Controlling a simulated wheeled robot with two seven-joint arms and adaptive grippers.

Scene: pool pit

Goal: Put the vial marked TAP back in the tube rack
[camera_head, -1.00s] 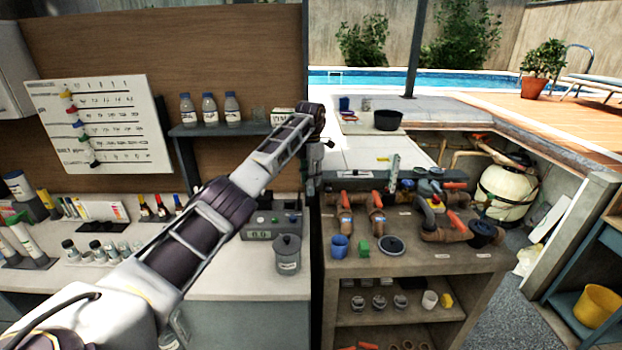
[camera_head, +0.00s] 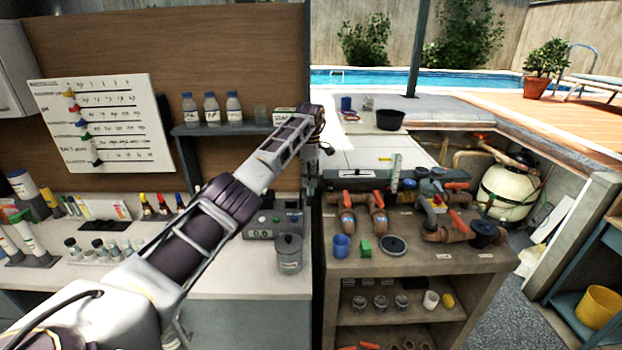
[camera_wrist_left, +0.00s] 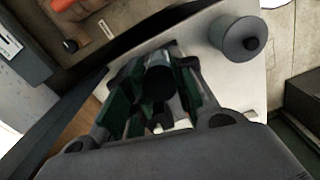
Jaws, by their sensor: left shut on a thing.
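My left gripper (camera_head: 312,180) hangs at the end of the arm, over the right end of the counter, in front of the wooden panel's edge. In the left wrist view its fingers (camera_wrist_left: 158,100) are shut on a dark-capped cylinder, which looks like a vial (camera_wrist_left: 160,82). Its label does not show, so I cannot read TAP. A low rack (camera_head: 95,260) with several dark-capped vials stands on the counter at left; their markings are too small to read. My right gripper is not in view.
A grey lidded jar (camera_head: 289,256) stands on the counter below the gripper, also in the wrist view (camera_wrist_left: 238,42). A grey meter (camera_head: 272,222) is behind it. Bottles (camera_head: 211,110) stand on the shelf. The pipe bench (camera_head: 420,262) is to the right.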

